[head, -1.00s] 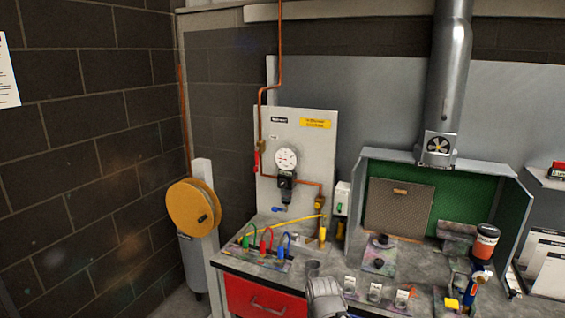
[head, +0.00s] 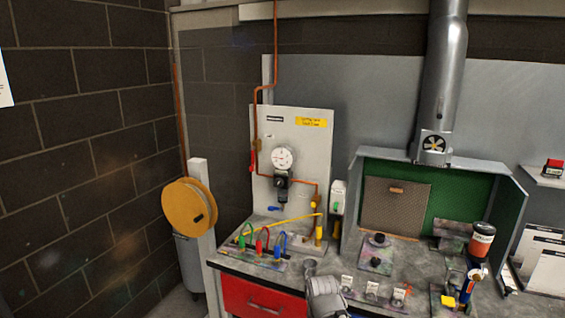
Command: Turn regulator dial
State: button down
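The regulator (head: 282,185) is a black unit on the pale upright panel at the back left of the bench. A round white pressure gauge (head: 283,158) sits just above it, and a dark knob-like part shows at its lower end. The gauge reading is too small to tell. Nothing touches the regulator. A grey part of my arm shows at the bottom centre, well below and in front of the panel. I cannot make out my gripper's fingers in this view.
Coloured hooked hoses (head: 264,243) and a yellow bar stand on the bench before the panel. A yellow reel (head: 185,207) hangs at left. A green-backed booth (head: 455,205) stands at right.

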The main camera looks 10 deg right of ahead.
aim_at(278, 182)
jog(key=z, duration=0.05)
jog(key=k, duration=0.65)
jog(key=z, duration=0.35)
jog(key=i, duration=1.55)
jog(key=u, duration=0.6)
